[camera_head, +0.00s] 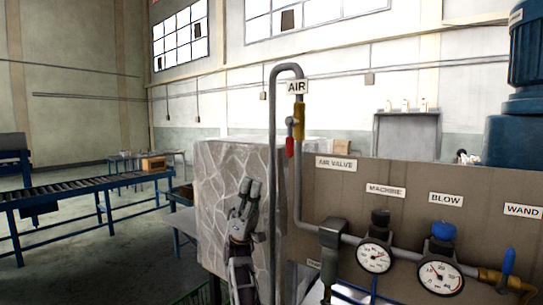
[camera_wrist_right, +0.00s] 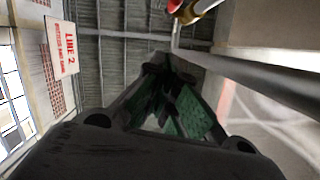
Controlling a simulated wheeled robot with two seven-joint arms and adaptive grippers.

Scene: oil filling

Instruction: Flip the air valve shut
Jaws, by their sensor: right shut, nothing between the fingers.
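The air valve has a yellow body (camera_head: 299,121) on the upright grey pipe, just below the AIR label (camera_head: 297,87). Its red lever (camera_head: 290,147) hangs down beside the pipe, roughly along it. In the right wrist view, the red end of the lever (camera_wrist_right: 175,5) shows at the top edge, above the fingers. My right gripper (camera_head: 249,187) points upward, shut and empty, left of the pipes and lower than the lever, not touching it. Its dark fingers with green pads fill the middle of the right wrist view (camera_wrist_right: 172,88). My left gripper is out of view.
The bent grey pipe (camera_head: 272,150) stands between my right gripper and the valve. A brown panel (camera_head: 330,200) with gauges (camera_head: 374,256) and labels lies to the right. A grey stone-patterned block (camera_head: 218,165) is behind my gripper. A blue conveyor (camera_head: 85,187) stands far left.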

